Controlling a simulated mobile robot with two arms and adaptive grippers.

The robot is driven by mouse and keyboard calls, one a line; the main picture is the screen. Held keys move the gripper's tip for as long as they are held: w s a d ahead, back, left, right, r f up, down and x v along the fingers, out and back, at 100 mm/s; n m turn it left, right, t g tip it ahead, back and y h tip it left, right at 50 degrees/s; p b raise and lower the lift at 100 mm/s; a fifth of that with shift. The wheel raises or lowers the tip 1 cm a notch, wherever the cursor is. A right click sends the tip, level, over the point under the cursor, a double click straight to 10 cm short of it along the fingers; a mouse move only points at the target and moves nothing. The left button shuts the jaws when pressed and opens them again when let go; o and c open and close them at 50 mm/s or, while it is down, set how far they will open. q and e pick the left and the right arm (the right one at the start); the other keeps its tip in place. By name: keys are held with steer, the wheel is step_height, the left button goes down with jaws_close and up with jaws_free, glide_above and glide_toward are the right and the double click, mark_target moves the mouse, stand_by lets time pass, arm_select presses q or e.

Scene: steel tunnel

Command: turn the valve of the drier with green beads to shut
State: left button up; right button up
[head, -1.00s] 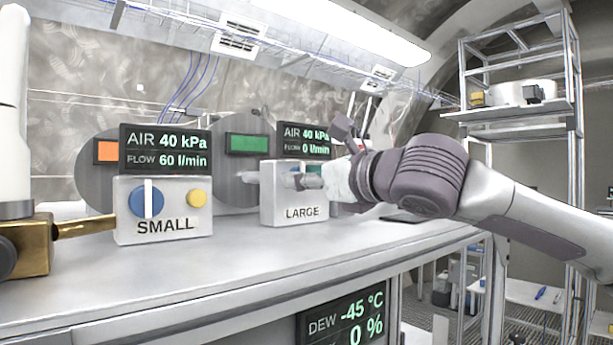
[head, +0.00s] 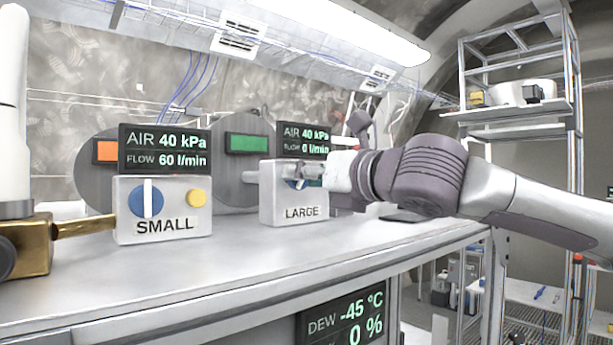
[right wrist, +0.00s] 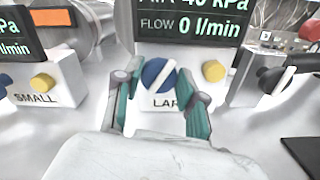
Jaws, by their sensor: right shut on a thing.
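The drier with green beads (head: 232,178) is a grey round housing with a green window (head: 249,143), behind the box marked LARGE (head: 280,210). The valve on this box is a blue knob with a white bar; it shows in the right wrist view (right wrist: 153,70). Its bar is tilted, upper end to the right. My right gripper (head: 308,174) is at the box front and partly hides the knob in the head view. In the right wrist view its teal-padded fingers (right wrist: 162,84) stand either side of the knob, shut on it. My left gripper is not in view.
The display above LARGE (head: 303,141) reads 40 kPa and 0 l/min. Left of it stands the SMALL box (head: 163,225) with its bar upright and an orange window (head: 107,151) behind. A black knob (right wrist: 274,80) is close on the right. The bench front (head: 240,265) is clear.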

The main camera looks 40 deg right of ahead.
steer(key=m, duration=0.3)
steer(key=shift+d+m, duration=0.1)
steer(key=shift+m, duration=0.3)
steer(key=m, duration=0.3)
steer(key=shift+m, duration=0.3)
steer(key=m, duration=0.3)
steer(key=shift+f+m, duration=0.1)
steer(key=shift+m, duration=0.2)
steer(key=m, duration=0.3)
steer(key=shift+f+m, duration=0.1)
steer(key=shift+m, duration=0.2)
steer(key=m, duration=0.3)
steer(key=shift+m, duration=0.3)
steer(key=m, duration=0.3)
steer(key=shift+f+m, duration=0.15)
steer(key=shift+m, duration=0.15)
steer(key=m+b, duration=0.1)
steer(key=m, duration=0.5)
steer(key=shift+f+m, duration=0.1)
steer(key=shift+m, duration=0.2)
